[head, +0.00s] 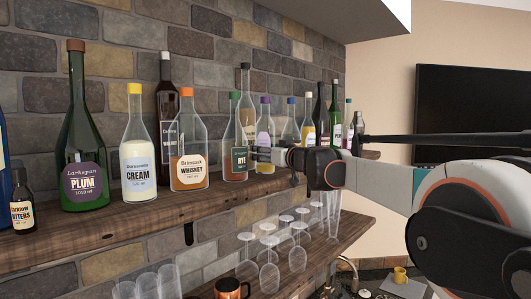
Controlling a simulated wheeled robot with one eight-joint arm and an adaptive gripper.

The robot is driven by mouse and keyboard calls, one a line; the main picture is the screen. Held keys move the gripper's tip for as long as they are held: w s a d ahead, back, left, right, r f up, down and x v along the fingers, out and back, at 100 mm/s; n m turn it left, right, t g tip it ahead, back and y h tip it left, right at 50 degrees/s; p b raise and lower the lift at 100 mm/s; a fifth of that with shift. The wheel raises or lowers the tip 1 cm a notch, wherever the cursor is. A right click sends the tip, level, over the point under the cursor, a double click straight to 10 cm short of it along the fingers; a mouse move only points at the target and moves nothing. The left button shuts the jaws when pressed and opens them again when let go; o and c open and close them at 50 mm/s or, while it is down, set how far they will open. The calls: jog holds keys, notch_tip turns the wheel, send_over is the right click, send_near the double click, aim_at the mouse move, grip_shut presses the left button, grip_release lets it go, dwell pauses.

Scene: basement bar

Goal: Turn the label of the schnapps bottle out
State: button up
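No label that I can read says schnapps, so I cannot tell which bottle it is. Several bottles stand in a row on the upper wooden shelf (135,222). My gripper and arm hide the lower parts of the bottles farther right, including a blue-capped one (291,127).
Nearer on the shelf stand a whiskey bottle (189,150), a cream bottle (138,158), a green plum bottle (82,145) and a small bitters bottle (22,205). A stone wall stands behind.

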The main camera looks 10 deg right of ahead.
jog(key=n+y, duration=0.1)
jog(key=g+y, duration=0.1)
jog(key=n+y, duration=0.1)
jog(key=shift+w+d+n+g+y+p, duration=0.1)
jog(key=shift+d+n+g+y+p, duration=0.2)
jog(key=shift+g+p, duration=0.1)
jog(key=shift+a+n+g+y+p, duration=0.15)
jog(key=shift+n+g+y+p, duration=0.4)
jog(key=shift+n+g+y, duration=0.55)
jog(key=shift+g+y, duration=0.3)
jog(key=shift+y, duration=0.1)
jog(key=o, duration=0.7)
jog(key=shift+a, duration=0.1)
